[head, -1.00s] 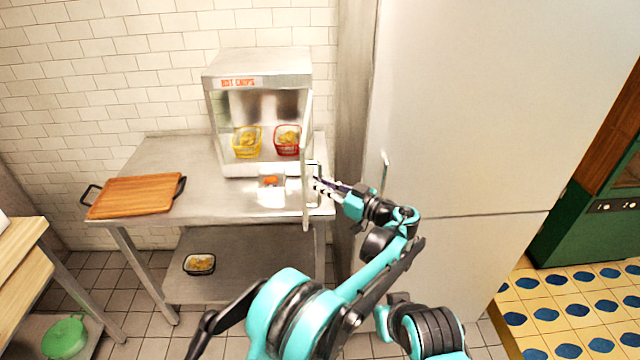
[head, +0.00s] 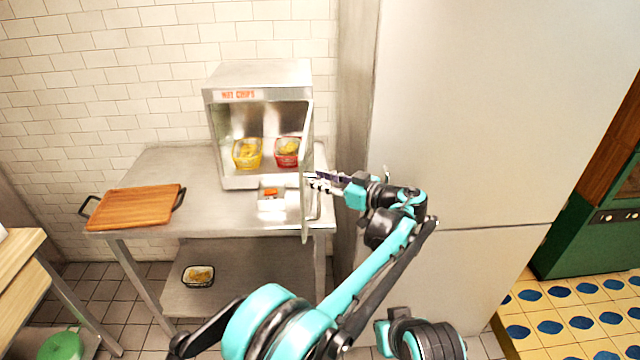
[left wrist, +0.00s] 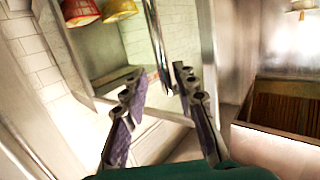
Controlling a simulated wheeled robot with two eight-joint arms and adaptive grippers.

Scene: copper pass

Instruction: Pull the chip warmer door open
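The chip warmer (head: 262,76), a steel box labelled HOT CHIPS, stands on a steel table. Its door (head: 306,215) stands swung out at the right side, seen nearly edge-on, and the front is open. My left gripper (head: 312,181) is at the outer part of the door. In the left wrist view my left gripper (left wrist: 158,84) has its fingers apart, with a vertical metal bar (left wrist: 158,42), probably the door handle, showing between or just beyond them. Contact cannot be told. My right gripper is not in view.
A yellow basket (head: 247,155) and a red basket (head: 286,153) of chips are inside the warmer. A small white tray (head: 272,204) sits before it. A wooden board (head: 135,206) lies at the table's left. A tall pale cabinet (head: 450,120) stands close on the right.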

